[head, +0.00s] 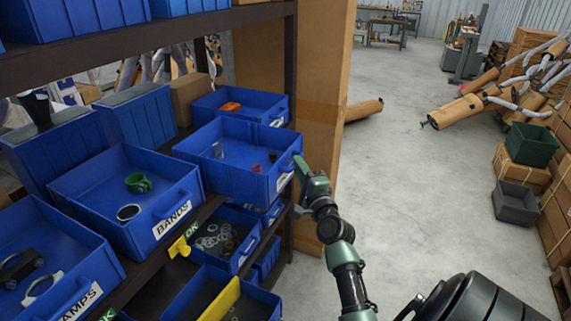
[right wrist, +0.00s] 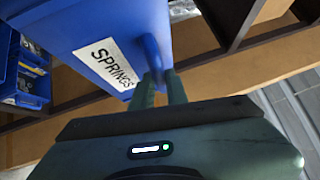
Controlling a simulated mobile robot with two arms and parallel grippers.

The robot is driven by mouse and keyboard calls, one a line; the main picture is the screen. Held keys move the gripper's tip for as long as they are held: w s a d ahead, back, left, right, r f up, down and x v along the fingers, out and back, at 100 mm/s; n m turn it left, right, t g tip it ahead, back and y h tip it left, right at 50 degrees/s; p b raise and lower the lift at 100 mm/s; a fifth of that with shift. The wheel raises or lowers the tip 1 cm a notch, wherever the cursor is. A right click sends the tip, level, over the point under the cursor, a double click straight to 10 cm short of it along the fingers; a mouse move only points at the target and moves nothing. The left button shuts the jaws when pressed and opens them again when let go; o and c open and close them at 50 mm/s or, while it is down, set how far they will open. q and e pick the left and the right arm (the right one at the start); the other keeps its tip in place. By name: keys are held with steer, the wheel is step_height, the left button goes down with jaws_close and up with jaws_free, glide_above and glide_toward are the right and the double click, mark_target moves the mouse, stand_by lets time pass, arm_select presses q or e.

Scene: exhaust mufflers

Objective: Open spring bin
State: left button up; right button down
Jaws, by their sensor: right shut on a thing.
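The spring bin (head: 230,178) is a blue open-topped bin on the shelf, left of my right gripper in the head view. A few small parts lie inside it. In the right wrist view the bin (right wrist: 125,25) carries a white SPRINGS label (right wrist: 108,64). My right gripper (head: 300,168) is at the bin's front, shut on its blue handle (right wrist: 152,62). The two fingers (right wrist: 161,90) sit on either side of the handle. The bin's front stands out over the lower bins. My left gripper is not in view.
A BANDS bin (head: 75,188) and a CLAMPS bin (head: 45,240) stand to the left. A bin with an orange part (head: 245,95) is behind. Lower bins hold rings (head: 222,238). A dark shelf post (head: 291,80) and tall cardboard (head: 325,75) stand close.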

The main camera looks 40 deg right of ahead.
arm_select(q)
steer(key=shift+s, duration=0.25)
arm_select(e)
steer(key=shift+s+d+r, duration=0.25)
steer(key=shift+s+d, duration=0.1)
steer(key=c, duration=1.4)
jaws_free()
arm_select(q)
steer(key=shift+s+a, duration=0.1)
arm_select(e)
steer(key=shift+s+f, duration=0.1)
steer(key=shift+f, duration=0.05)
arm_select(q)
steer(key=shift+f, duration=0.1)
arm_select(e)
steer(key=shift+f, duration=0.1)
